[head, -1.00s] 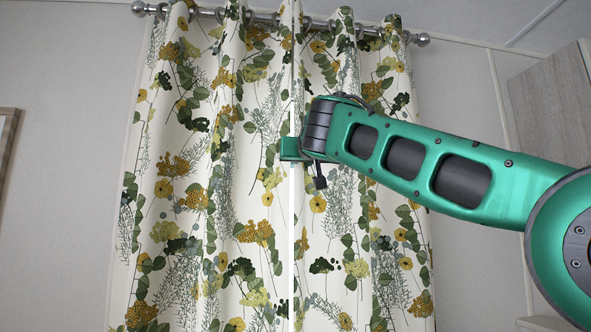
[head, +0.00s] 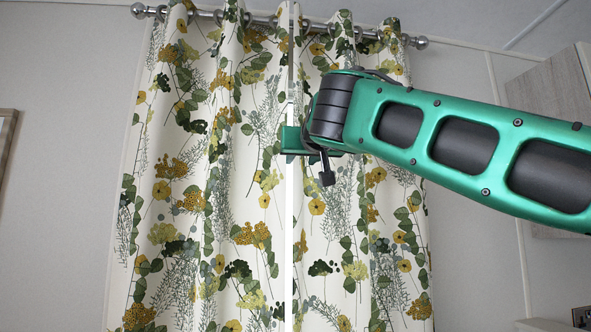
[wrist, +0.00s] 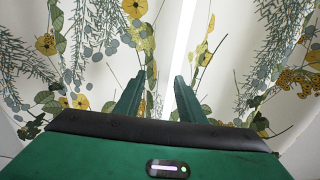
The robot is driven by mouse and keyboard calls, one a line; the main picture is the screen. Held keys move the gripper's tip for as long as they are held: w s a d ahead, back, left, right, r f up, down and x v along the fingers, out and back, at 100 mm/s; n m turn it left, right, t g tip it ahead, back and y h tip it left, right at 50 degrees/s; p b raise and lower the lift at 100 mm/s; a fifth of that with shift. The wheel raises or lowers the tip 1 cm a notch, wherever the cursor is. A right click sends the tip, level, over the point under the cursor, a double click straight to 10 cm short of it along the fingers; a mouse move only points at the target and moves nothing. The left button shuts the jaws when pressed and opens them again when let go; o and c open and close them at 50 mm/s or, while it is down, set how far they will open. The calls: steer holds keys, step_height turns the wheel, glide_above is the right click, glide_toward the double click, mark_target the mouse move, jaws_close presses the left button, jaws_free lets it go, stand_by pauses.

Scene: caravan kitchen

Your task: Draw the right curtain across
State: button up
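The right curtain (head: 360,230), cream with green and yellow flowers, hangs in folds from the rail. The left curtain (head: 190,200) hangs beside it in the same print. Their inner edges nearly meet, with a narrow bright strip (head: 289,220) between them. My gripper (head: 292,140) is at this strip, level with the upper part of the curtains. In the wrist view the two fingers of my gripper (wrist: 159,80) stand apart, with the bright strip running up between and beyond them. I see no cloth clearly pinched. Contact with the curtain cannot be told.
A metal rail (head: 275,20) with round end knobs runs above the curtains. A wooden cabinet (head: 540,90) is on the upper right wall, partly behind my arm. A framed edge (head: 7,135) shows at far left. A small dark object (head: 581,317) is at lower right.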

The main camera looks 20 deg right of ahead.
steer(key=shift+v, duration=1.5)
